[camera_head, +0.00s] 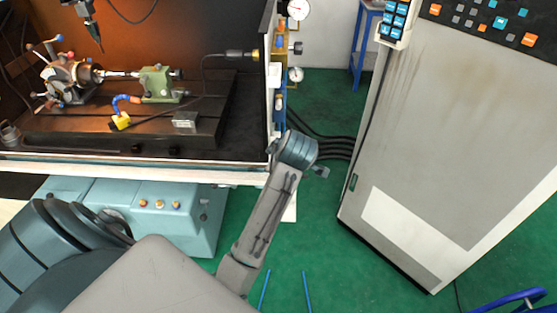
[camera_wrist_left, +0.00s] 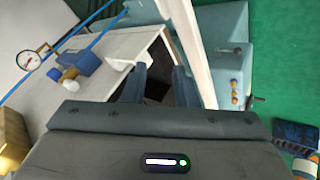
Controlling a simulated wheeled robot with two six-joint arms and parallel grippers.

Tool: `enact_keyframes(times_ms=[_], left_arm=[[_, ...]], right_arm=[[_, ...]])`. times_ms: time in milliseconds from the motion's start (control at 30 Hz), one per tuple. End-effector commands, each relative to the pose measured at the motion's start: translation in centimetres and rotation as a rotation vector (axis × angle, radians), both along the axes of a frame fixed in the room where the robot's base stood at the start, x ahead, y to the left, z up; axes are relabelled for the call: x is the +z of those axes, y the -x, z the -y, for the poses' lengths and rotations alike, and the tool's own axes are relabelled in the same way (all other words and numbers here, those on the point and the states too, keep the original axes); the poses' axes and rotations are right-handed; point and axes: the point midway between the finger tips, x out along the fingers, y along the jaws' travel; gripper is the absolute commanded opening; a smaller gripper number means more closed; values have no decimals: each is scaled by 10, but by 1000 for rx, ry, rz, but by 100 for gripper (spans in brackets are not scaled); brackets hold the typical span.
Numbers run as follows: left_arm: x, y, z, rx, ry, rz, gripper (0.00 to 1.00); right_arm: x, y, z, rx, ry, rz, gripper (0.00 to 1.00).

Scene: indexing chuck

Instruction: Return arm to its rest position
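An arm with teal joints and grey links comes in from the lower left in the head view, and its grey forearm (camera_head: 265,220) runs up to a teal wrist joint (camera_head: 297,149). The wrist is beside the machine's right edge, over the green floor. Little of the gripper shows past it. In the left wrist view my left gripper (camera_wrist_left: 158,78) has two dark teal fingers standing apart, with nothing seen between them. My right gripper is in neither view.
The machine bed (camera_head: 100,130) carries a chuck (camera_head: 70,80) and a green tailstock (camera_head: 160,84). A grey cabinet (camera_head: 460,130) stands at the right. Gauges (camera_head: 298,9) and fittings line the machine's right edge. Green floor (camera_head: 340,250) is open between machine and cabinet, apart from black hoses.

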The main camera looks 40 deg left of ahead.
Motion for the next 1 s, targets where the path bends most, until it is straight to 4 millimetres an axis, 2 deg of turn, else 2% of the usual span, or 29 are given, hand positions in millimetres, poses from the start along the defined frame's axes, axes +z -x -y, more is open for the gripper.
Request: enact_keyframes(times_ms=[733, 767, 867, 967, 1000], left_arm=[[-8, 3, 1, -33, -9, -23, 26], [-17, 1, 1, -56, -17, -43, 26], [-61, -9, 3, -175, -57, -128, 26], [-130, -14, 7, -352, -101, -243, 26], [-159, -13, 9, -426, -116, -287, 26]], right_arm=[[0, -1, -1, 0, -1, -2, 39], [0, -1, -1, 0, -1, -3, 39], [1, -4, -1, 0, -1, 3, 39], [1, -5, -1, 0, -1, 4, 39], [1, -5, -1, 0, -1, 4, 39]])
